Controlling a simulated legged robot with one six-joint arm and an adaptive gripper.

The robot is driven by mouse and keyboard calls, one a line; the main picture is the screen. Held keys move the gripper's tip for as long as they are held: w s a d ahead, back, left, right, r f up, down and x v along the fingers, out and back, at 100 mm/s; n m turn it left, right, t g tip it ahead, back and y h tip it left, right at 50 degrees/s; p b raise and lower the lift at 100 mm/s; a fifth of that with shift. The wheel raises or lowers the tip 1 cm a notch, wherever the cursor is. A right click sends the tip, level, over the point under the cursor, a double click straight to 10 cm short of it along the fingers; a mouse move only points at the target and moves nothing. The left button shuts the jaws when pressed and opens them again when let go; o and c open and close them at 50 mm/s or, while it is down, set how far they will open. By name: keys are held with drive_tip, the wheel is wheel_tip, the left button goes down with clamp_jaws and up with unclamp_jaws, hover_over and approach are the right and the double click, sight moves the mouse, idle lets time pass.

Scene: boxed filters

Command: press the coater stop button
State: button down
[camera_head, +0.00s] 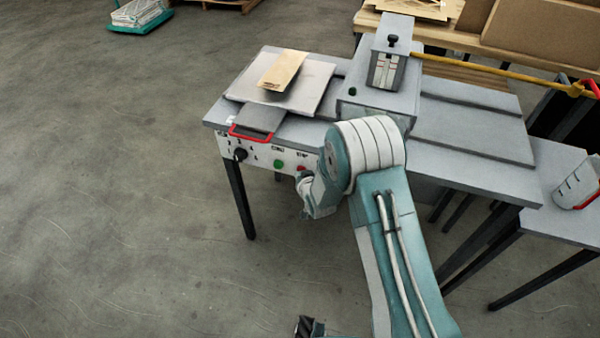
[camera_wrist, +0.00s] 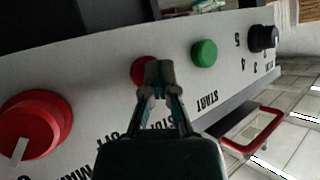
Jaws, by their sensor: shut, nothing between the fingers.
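The coater's control panel (camera_head: 262,153) is a white front strip under the machine table. The small red stop button (camera_wrist: 139,70) sits on it in the wrist view, partly hidden by my gripper (camera_wrist: 159,70); its label is also partly covered. My gripper is shut and empty, its fingertips over the right side of this button. I cannot tell whether they touch it. In the head view the red button (camera_head: 301,168) shows just above the wrist end of my arm; the fingertips are not clear there.
A green START button (camera_wrist: 204,53) and a black numbered knob (camera_wrist: 262,38) lie to the right in the wrist view. A large red main switch (camera_wrist: 35,130) is at the left. A red handle (camera_head: 250,137) sticks out from the table's front.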

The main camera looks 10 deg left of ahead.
idle(0.3)
drive_tip(key=shift+s+a, duration=0.1)
drive_tip(key=shift+s, duration=0.85)
drive_tip(key=s, duration=0.5)
drive_tip(key=shift+a, duration=0.2)
idle(0.5)
